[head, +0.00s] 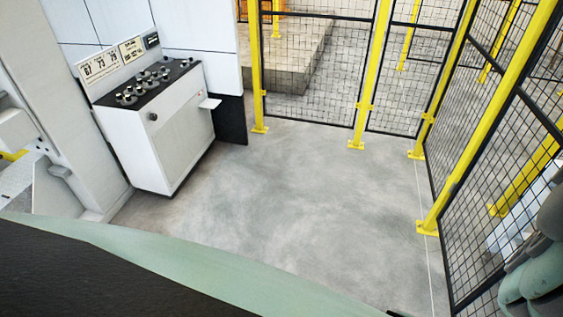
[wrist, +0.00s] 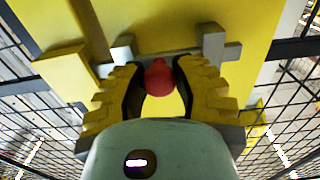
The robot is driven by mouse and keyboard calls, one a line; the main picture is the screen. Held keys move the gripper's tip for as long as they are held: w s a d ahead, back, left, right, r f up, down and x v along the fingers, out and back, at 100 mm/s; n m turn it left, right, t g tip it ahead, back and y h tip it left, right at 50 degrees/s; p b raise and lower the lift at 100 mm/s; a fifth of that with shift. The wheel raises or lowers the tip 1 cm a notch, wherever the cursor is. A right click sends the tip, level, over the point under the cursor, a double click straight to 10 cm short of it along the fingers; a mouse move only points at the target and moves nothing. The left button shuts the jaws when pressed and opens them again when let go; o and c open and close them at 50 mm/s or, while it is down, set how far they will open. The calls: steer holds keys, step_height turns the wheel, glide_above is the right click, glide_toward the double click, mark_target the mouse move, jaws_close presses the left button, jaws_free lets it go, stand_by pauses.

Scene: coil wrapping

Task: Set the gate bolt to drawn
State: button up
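In the wrist view, the gate bolt's red knob (wrist: 158,78) stands in front of a yellow plate. My gripper (wrist: 158,74) has its two stepped fingers on the left and right of the knob. Their dark inner pads look to be against its sides, so the gripper appears shut on it. Grey blocks (wrist: 214,48) show beside and behind the fingers. The bolt's bar is largely hidden, and I cannot tell its position. The head view does not show the knob; a part of my arm shows at its lower right.
Black mesh fence panels (head: 315,75) with yellow posts (head: 372,70) stand at the back and right. A white control console (head: 165,125) with dark knobs stands at the left. The grey concrete floor (head: 270,200) between them is clear.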

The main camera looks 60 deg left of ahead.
jaws_close()
steer(key=shift+w+a+f, duration=0.2)
steer(key=shift+w+a, duration=0.2)
steer(key=shift+w, duration=0.05)
steer(key=w+a, duration=0.1)
steer(key=w+a+b, duration=0.1)
steer(key=w, duration=0.1)
steer(key=shift+a+r, duration=0.15)
steer(key=shift+a, duration=0.15)
steer(key=shift+o, duration=1.8)
jaws_free()
steer(key=shift+w+r, duration=0.1)
steer(key=shift+o, duration=1.4)
